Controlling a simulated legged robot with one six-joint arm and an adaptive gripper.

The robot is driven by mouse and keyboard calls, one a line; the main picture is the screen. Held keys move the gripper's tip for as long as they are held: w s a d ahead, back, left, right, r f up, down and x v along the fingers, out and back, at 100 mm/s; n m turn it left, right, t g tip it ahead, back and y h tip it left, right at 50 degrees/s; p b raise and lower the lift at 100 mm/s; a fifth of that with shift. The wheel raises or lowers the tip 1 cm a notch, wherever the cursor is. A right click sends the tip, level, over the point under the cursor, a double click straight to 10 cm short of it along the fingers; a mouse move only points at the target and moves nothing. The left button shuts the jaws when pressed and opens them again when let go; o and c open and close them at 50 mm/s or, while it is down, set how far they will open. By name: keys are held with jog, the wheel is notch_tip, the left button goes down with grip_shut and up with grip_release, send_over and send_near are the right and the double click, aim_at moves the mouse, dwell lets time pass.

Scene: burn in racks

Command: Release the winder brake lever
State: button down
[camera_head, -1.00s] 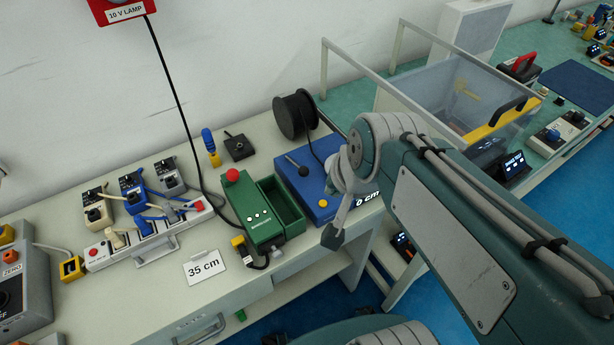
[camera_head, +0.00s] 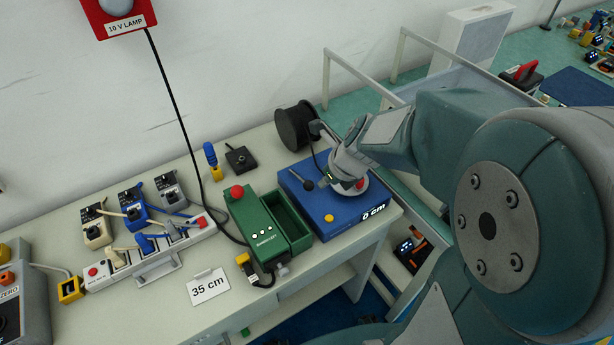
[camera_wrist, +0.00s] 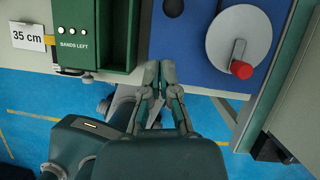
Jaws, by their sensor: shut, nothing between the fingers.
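The winder is a blue box (camera_head: 345,209) marked 0 cm, with a black spool (camera_head: 296,125) behind it. A black-knobbed lever (camera_head: 307,184), apparently the brake lever, stands on its left half. A dark round knob (camera_wrist: 173,7), probably that lever's, shows at the top of the wrist view. The box also carries a yellow button (camera_head: 328,218) and a pale crank disc (camera_wrist: 238,42) with a red knob (camera_wrist: 241,69). My gripper (camera_wrist: 159,74) is shut and empty, apart from the lever. In the head view my wrist is above the box's right side and its fingertips are hard to make out.
A green box (camera_head: 259,232) with an open compartment stands just left of the winder. A 35 cm card (camera_head: 209,287), a power strip (camera_head: 103,274) and a blue-handled tool (camera_head: 210,153) are farther left. A framed enclosure (camera_head: 362,76) stands behind my arm.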

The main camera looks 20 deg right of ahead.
aim_at(309, 198)
jog(key=f+m, duration=0.1)
jog(key=w+m, duration=0.1)
jog(key=m, duration=0.1)
jog(key=shift+w+d+f, duration=0.2)
jog(key=shift+d+f, duration=0.2)
jog(key=x, duration=1)
jog(key=shift+r, duration=0.2)
